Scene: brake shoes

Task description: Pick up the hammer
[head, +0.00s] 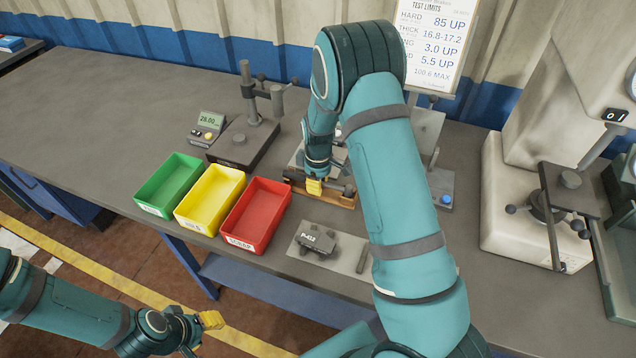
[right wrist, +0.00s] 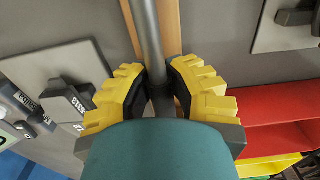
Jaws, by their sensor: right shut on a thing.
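The hammer shows as a dark grey metal rod (right wrist: 147,35) in the right wrist view, running up between the yellow fingers over a strip of wood. My right gripper (right wrist: 161,90) is shut on this rod. In the head view the right gripper (head: 315,187) is low over the bench at a wooden rest (head: 342,203), with a dark part of the hammer (head: 334,186) beside its fingertips. The hammer's far ends are not clear, and I cannot tell if it still touches the rest. My left gripper (head: 210,320) is off the bench's front edge, its opening unclear.
Green (head: 146,209), yellow (head: 184,223) and red (head: 233,240) bins stand left of the right gripper. A marked block (head: 318,240) lies on a plate in front. A gauge stand (head: 250,135) stands behind the bins, a large tester (head: 515,190) at right. The bench's left is clear.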

